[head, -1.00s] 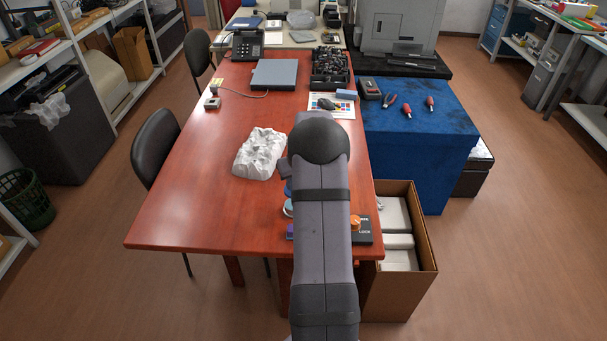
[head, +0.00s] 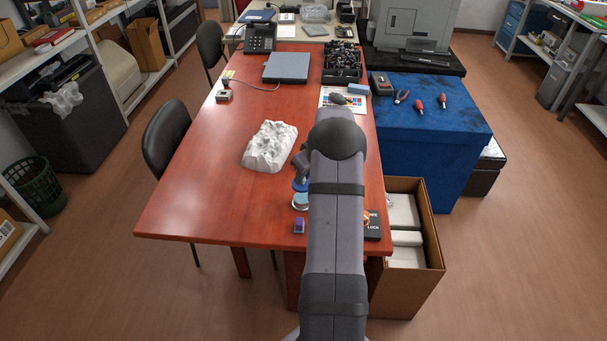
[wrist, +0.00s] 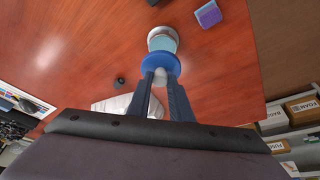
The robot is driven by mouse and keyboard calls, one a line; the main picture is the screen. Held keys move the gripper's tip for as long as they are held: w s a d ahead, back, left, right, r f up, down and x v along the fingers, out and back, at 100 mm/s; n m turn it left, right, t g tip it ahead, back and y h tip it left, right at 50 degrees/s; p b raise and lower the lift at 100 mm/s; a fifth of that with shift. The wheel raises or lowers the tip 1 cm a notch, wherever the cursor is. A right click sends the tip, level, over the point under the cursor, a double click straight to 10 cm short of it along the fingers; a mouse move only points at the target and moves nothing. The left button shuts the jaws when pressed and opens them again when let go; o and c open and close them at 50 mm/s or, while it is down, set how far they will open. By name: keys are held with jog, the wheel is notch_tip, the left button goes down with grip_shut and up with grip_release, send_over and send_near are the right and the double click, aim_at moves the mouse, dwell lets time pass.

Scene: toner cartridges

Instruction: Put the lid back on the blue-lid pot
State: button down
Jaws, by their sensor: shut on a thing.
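The blue lid (wrist: 160,63) is a round disc with a pale knob (wrist: 160,78). My gripper (wrist: 160,76) is shut on this knob in the wrist view. The pot (wrist: 162,38), pale with a light blue band, stands on the table directly beyond the lid, which covers part of it. In the head view the blue lid (head: 300,186) shows just above the pot (head: 300,202), left of my arm. My gripper (head: 301,172) is small and partly hidden there. I cannot tell whether lid and pot touch.
A purple block (head: 299,226) sits near the pot, towards the table's front edge. The left of the red table (head: 195,200) is clear.

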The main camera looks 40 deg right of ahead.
aim_at(303, 183)
jog(key=shift+f+b, duration=0.75)
jog(key=shift+f, duration=1)
jog(key=shift+f+b, duration=1)
jog(key=shift+f+b, duration=0.15)
jog(key=shift+b, duration=0.95)
dwell(0.9)
dwell(0.5)
jog(key=c, duration=1.5)
grip_release()
jog(key=shift+o, duration=0.6)
jog(key=o, duration=0.4)
jog(key=shift+c, duration=0.2)
